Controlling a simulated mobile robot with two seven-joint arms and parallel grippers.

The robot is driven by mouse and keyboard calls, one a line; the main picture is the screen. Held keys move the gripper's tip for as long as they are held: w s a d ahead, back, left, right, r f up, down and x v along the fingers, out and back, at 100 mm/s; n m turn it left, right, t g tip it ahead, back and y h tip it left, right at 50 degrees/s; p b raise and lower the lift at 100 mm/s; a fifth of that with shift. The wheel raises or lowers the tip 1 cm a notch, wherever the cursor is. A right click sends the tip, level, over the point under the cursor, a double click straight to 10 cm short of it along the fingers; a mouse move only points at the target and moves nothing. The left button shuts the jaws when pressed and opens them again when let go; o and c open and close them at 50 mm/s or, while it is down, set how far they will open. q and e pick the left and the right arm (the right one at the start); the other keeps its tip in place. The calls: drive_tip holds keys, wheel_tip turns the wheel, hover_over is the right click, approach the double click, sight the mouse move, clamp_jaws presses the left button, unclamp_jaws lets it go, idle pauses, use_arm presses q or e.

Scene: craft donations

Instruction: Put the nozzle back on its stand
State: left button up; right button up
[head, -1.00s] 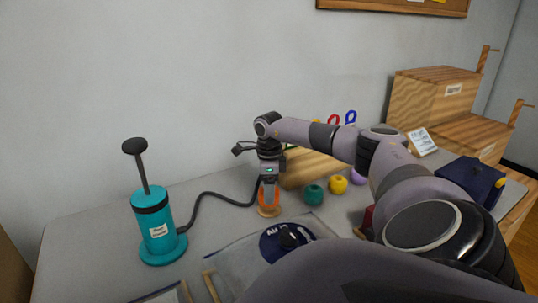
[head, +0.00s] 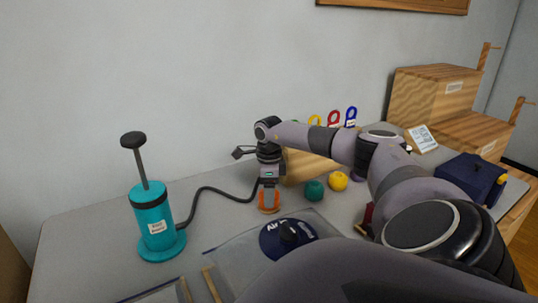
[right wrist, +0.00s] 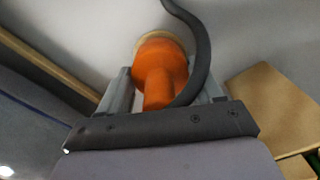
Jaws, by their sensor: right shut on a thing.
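The orange nozzle (head: 268,196) is upright between the fingers of my right gripper (head: 269,192), which is shut on it. In the right wrist view the nozzle (right wrist: 160,70) sits between the two grey fingers, with the dark hose running beside it. Its wide end is down at a small pale round stand (right wrist: 166,40), mostly hidden behind it. I cannot tell whether the nozzle touches the stand. The hose (head: 222,193) leads to the teal hand pump (head: 153,225) on the left. My left gripper is not in view.
A flat clear bag with a dark blue round label (head: 275,242) lies in front. Green (head: 314,190) and yellow (head: 338,181) balls are to the right, beside a wooden block (head: 308,165). Wooden boxes (head: 432,97) stand at the back right. The table around the pump is clear.

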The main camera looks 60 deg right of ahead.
idle(0.4)
drive_tip(key=o, duration=1.2)
drive_tip(key=shift+r+p, duration=0.3)
drive_tip(key=shift+r, duration=3.25)
